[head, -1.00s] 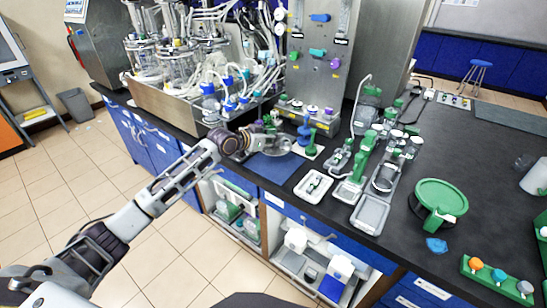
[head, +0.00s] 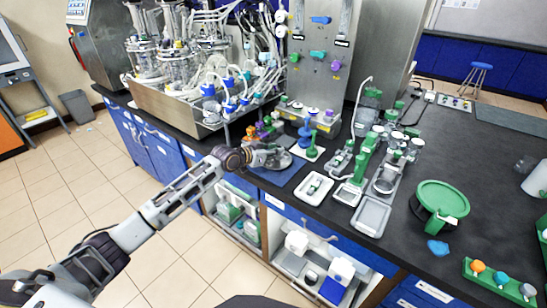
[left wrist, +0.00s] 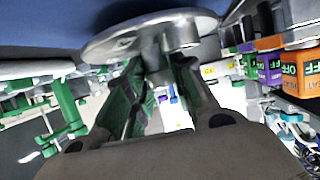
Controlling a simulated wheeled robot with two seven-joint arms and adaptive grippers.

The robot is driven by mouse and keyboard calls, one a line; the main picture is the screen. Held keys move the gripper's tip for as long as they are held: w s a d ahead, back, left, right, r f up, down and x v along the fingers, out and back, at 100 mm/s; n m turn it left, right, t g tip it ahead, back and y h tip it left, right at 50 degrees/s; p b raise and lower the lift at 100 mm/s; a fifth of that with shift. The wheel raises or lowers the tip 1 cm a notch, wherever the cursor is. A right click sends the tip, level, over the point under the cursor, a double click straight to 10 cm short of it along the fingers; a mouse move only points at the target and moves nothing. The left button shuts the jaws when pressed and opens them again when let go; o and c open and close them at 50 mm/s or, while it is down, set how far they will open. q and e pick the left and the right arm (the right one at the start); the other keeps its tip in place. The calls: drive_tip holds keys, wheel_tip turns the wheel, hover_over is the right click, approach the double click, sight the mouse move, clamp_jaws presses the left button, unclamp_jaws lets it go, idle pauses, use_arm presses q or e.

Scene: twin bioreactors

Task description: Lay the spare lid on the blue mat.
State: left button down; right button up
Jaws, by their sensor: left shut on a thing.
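The spare lid (head: 283,161) is a round, shiny metal disk. My left gripper (head: 266,157) is shut on it. In the left wrist view the lid (left wrist: 148,37) spans the top of the picture, with its short metal stem between the fingers of the gripper (left wrist: 155,85). The blue mat (head: 270,177) lies at the front edge of the dark bench, under the gripper and lid, which hide part of it. A blue surface (left wrist: 50,18) fills the top of the wrist view, just beyond the lid. I cannot tell whether the lid touches the mat. My right gripper is out of view.
A white tray (head: 313,188) sits right of the mat. A green piece (head: 312,149) and a blue piece (head: 304,134) stand behind it. Bioreactor glassware with tubing (head: 180,62) stands at the back left. A green round lid (head: 441,197) is far right.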

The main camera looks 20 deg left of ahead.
use_arm(q)
drive_tip(key=shift+f, duration=0.85)
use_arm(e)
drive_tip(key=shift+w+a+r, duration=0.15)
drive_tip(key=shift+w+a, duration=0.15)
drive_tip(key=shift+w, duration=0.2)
use_arm(q)
drive_tip(key=shift+f, duration=0.15)
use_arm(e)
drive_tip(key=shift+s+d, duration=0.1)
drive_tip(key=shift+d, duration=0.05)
use_arm(q)
drive_tip(key=c, duration=1.2)
unclamp_jaws()
drive_tip(key=shift+f, duration=0.1)
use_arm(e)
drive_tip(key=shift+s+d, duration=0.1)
use_arm(q)
drive_tip(key=shift+r, duration=0.2)
drive_tip(key=shift+v, duration=1.15)
drive_tip(key=v, duration=0.6)
drive_tip(key=shift+a+f, duration=0.1)
drive_tip(key=shift+f, duration=0.05)
drive_tip(key=shift+v, duration=1.85)
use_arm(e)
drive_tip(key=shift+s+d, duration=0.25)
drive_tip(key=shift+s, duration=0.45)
